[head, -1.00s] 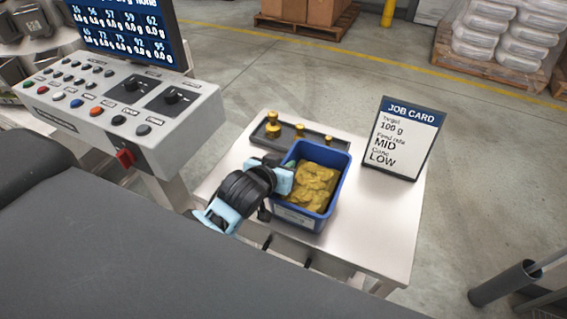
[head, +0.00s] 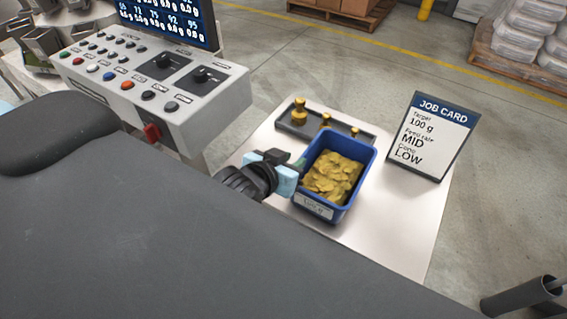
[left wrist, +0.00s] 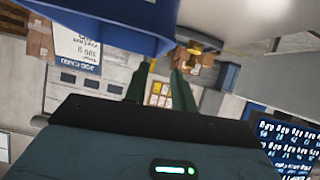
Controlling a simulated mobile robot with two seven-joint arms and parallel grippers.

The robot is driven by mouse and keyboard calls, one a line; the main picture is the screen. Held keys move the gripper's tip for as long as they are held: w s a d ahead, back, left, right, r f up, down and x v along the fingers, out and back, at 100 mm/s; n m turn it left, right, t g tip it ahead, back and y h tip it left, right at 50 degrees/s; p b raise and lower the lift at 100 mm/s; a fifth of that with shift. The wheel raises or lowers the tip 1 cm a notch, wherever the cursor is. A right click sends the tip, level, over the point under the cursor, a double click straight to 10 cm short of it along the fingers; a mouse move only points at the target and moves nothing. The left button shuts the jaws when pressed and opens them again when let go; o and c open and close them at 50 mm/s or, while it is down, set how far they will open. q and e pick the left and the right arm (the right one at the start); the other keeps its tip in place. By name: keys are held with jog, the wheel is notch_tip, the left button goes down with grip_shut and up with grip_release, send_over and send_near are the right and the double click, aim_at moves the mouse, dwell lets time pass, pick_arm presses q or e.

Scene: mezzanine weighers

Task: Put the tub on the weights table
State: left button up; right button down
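The blue tub (head: 319,208), filled with yellow-brown chips, stands upright on the pale weights table (head: 395,235) in the head view, just in front of the weights tray. My left gripper (head: 299,164) is at the tub's left side, close to its rim. In the left wrist view my left fingers (left wrist: 165,66) stand apart with background showing between them. The blue tub wall (left wrist: 105,30) fills the top left there, right by the fingertips. Whether a finger still touches the tub I cannot tell. My right gripper is not in view.
A dark tray (head: 350,136) with several brass weights lies at the table's back left. A job card (head: 436,135) stands at its right side. A control console (head: 185,105) is on the left. The table's front right is bare.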

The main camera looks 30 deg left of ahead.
pick_arm(q)
jog(key=v, duration=0.3)
jog(key=shift+s+r, duration=0.1)
jog(key=shift+s, duration=0.05)
jog(key=s+a+f+m+g, duration=0.2)
jog(key=s+f+g, duration=0.6)
jog(key=s+f, duration=0.95)
notch_tip(320, 180, down, 9)
jog(key=w+d+t+h, duration=0.1)
jog(key=d+t, duration=0.1)
jog(key=t, duration=0.3)
jog(key=shift+w, duration=0.2)
jog(key=shift+s+f, duration=0.1)
